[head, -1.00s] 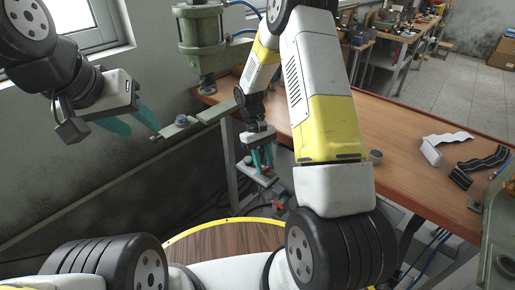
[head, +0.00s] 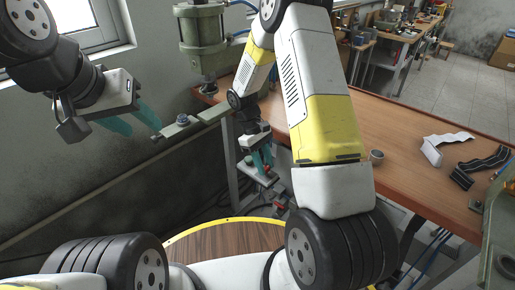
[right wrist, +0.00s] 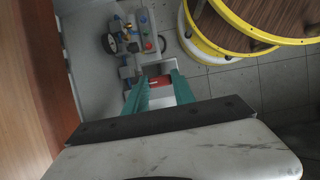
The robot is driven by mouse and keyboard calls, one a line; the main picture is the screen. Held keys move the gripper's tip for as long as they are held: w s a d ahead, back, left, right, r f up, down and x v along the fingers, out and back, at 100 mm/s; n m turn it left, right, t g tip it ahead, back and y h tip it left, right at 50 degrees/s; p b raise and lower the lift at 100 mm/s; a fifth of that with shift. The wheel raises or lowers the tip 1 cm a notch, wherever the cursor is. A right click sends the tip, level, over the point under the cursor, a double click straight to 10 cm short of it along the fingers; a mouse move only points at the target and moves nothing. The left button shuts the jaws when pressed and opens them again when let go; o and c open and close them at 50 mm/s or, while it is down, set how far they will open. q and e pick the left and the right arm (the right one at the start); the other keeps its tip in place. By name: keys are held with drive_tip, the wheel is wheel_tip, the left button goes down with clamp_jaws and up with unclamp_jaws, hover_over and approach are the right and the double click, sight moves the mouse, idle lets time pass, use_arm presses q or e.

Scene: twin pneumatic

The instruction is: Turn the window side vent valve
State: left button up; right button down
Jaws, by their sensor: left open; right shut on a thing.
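My right gripper (head: 260,161) reaches down beside the table's left edge to a small grey valve bracket (head: 258,178). In the right wrist view its teal fingers (right wrist: 160,90) are closed around a red part (right wrist: 160,81), which looks like a valve handle; the fingers partly hide it. Blue and red knobs and a round gauge (right wrist: 109,43) sit just beyond it. My left gripper (head: 134,118) is open and empty, near the wall below the window. Its fingers are close to a flat grey bar (head: 192,128) with a bolt-like knob (head: 183,119).
A green pneumatic cylinder (head: 206,40) stands at the table's far left corner. A round wooden top with a yellow rim (head: 225,240) is in front.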

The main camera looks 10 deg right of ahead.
drive_tip(key=c, duration=1)
unclamp_jaws()
drive_tip(key=shift+c, duration=0.2)
drive_tip(key=shift+r, duration=0.1)
drive_tip(key=v, duration=0.7)
drive_tip(key=shift+w+r, duration=0.2)
drive_tip(key=shift+r, duration=0.1)
drive_tip(key=shift+a, duration=0.1)
